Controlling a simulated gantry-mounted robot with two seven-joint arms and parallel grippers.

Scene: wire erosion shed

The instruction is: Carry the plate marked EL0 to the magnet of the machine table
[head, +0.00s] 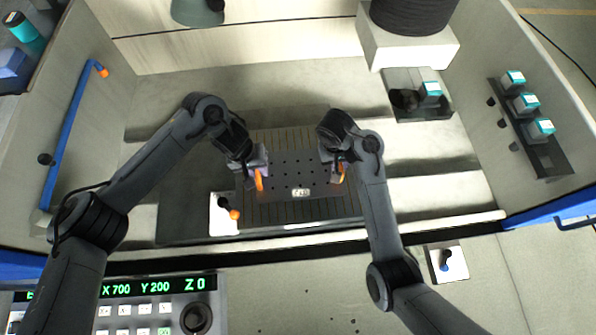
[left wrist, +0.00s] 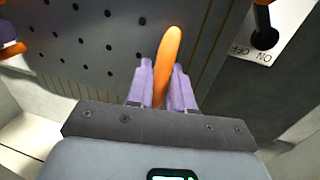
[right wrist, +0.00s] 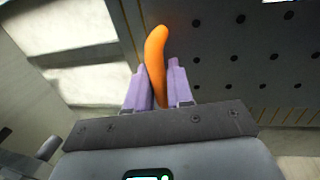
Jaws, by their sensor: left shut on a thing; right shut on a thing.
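The plate (head: 297,172) is dark grey with rows of holes and carries a small pale label whose letters are hard to read. It is over the ribbed magnet (head: 285,137) of the machine table; I cannot tell whether it touches. My left gripper (head: 259,176) is shut on the plate's left orange handle (left wrist: 168,55). My right gripper (head: 338,172) is shut on its right orange handle (right wrist: 156,55). In both wrist views the purple fingers flank the handles. An orange-tipped lever (head: 229,209) stands on a white ON/OFF panel (head: 218,227) left of the magnet.
A dark tray (head: 403,114) with a teal-topped block is at the back right. A rack (head: 540,155) of similar blocks is on the right wall. A blue bar (head: 70,125) runs along the left wall. The control panel (head: 165,310) is in front, reading X700 Y200 Z0.

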